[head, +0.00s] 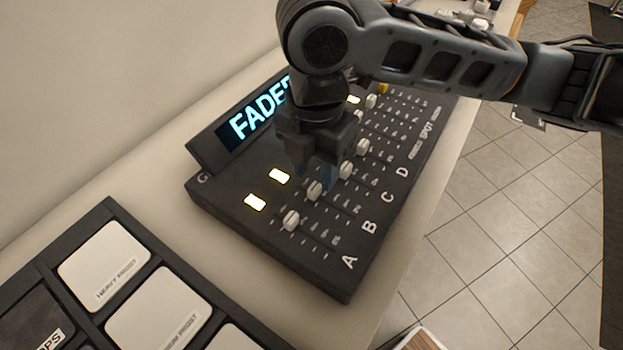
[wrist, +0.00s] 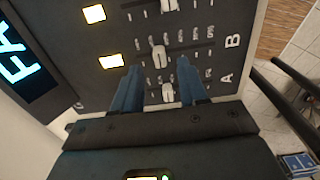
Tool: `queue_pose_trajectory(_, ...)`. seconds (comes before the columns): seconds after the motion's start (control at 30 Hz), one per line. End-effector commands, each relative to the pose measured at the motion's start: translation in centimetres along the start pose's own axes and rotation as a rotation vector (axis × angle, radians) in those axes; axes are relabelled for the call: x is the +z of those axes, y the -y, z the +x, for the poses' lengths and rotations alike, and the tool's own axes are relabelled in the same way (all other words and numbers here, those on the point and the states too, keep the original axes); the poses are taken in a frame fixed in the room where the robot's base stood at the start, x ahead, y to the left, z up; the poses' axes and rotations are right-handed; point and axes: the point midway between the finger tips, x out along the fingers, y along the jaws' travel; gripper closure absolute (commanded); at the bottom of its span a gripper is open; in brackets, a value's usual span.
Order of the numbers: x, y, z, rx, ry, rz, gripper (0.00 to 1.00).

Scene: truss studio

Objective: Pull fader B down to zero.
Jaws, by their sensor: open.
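The fader B knob (head: 314,190) is a pale cap in the slot row that ends at the letter B. It also shows in the wrist view (wrist: 159,57), near the space between my fingertips. My gripper (head: 316,182) is open and points down over the dark fader console (head: 232,202), close to knob B. Its two blue fingers show in the wrist view (wrist: 159,66), one on each side, with nothing held. Whether a finger touches knob B I cannot tell. The fader A knob (head: 291,220) is nearer the front and also shows in the wrist view (wrist: 168,92).
The fader C knob (head: 346,170) and fader D knob (head: 362,147) stand beyond B. A lit display (head: 262,110) stands at the console's back, partly hidden by my arm. A tray of pale square keys (head: 104,252) lies at the front left. Tiled floor is at right.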

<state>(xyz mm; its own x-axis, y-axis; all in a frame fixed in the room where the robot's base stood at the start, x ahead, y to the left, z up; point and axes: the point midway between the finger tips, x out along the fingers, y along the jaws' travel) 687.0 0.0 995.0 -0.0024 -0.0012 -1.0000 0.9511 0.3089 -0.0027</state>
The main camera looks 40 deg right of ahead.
Motion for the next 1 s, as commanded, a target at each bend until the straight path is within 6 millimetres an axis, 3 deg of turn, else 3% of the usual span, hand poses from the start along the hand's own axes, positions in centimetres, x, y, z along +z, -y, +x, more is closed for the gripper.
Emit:
queue_pose_trajectory(0.3,0.0,0.0,3.6,0.001,0.000,0.001,0.57)
queue_pose_trajectory(0.63,0.0,-0.1,3.9,0.002,0.000,0.000,0.58)
queue_pose_trajectory(1.0,0.0,-0.1,3.9,0.003,0.000,0.000,0.94)
